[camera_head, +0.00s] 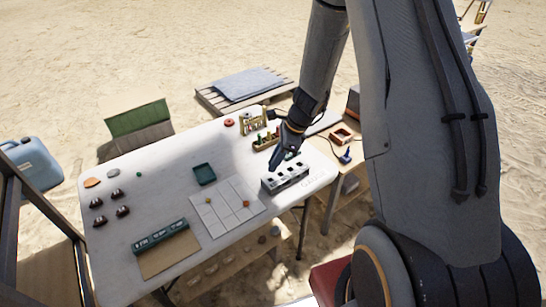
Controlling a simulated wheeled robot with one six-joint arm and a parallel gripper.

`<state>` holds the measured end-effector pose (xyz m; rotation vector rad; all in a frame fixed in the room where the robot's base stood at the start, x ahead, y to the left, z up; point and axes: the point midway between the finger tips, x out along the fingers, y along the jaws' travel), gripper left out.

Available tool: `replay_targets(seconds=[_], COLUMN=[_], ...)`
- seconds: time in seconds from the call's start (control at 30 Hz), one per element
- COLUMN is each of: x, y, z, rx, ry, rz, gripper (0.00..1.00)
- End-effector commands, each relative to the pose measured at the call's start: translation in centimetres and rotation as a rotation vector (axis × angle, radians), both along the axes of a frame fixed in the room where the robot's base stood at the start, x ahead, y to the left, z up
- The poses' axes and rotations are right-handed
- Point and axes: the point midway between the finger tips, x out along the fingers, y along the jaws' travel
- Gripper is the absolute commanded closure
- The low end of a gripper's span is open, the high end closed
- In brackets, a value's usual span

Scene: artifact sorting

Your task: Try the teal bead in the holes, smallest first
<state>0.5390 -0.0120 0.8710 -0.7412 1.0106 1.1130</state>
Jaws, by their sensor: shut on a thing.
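The grey block with a row of dark holes (286,179) sits near the right end of the white table. My gripper (275,165) is above the back of this block, pointing down, apart from the holes as far as I can tell. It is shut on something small. A tiny teal patch at the jaws looks like the teal bead (290,156), but it is mostly hidden and too small to see clearly. A small green bead (138,174) lies alone on the left part of the table.
A pale grid mat (222,212) with small beads lies left of the block. A dark green tray (204,174), a labelled dark box (160,236) and several dark domed pieces stand farther left. Wooden racks (253,121) stand behind my gripper. A side table (350,172) adjoins at right.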

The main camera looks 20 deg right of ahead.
Motion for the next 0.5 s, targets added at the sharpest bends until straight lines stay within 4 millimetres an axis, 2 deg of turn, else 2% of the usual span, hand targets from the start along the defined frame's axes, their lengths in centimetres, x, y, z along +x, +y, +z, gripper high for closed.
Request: replay_targets(seconds=[0.5], x=[0.0], y=[0.0], z=[-3.3], rx=[0.0], ry=[0.001], rz=[0.006], gripper=[1.0])
